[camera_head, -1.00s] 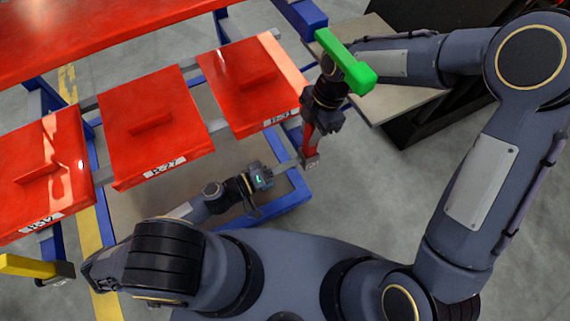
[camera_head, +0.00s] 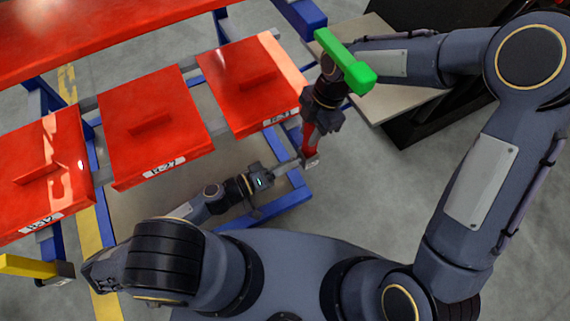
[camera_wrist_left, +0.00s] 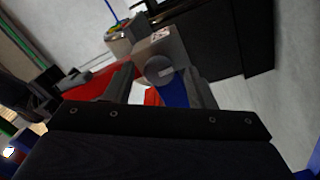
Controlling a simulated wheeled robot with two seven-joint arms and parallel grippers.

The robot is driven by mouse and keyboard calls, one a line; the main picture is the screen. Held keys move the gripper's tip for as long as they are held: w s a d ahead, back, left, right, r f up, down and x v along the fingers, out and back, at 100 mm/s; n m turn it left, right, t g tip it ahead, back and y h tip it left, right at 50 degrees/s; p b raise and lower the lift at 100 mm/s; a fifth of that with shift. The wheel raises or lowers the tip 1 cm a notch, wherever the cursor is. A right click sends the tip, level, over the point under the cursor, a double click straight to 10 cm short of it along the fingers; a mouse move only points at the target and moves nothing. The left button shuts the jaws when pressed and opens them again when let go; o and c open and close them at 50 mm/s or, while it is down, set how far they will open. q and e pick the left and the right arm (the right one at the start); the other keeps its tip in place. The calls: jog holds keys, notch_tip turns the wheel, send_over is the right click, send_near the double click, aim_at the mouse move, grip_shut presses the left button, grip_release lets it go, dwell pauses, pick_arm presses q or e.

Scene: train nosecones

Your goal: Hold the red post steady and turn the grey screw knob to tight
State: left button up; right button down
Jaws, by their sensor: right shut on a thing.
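The red post (camera_head: 310,138) hangs down with a grey end block (camera_head: 311,162) at its lower end. My right gripper (camera_head: 318,122) is shut on the post from above. In the left wrist view the red post (camera_wrist_left: 97,80) comes in from the left to the grey block (camera_wrist_left: 160,44). The round grey screw knob (camera_wrist_left: 158,70) faces the camera on that block. My left gripper (camera_wrist_left: 160,75) is open, with one finger on each side of the knob; contact is not clear. In the head view my left gripper (camera_head: 293,164) reaches the end block, and the knob is hidden.
Red panels (camera_head: 152,125) stand in a row on a blue frame (camera_head: 285,198) at the left. A green bar (camera_head: 345,62) shows in front of my right arm. A yellow bar (camera_head: 28,265) is at the lower left. Grey floor (camera_head: 385,195) lies open to the right.

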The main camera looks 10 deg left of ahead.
pick_arm(q)
jog(key=v, duration=1.2)
pick_arm(e)
jog(key=c, duration=1)
grip_release()
jog(key=shift+c, duration=0.2)
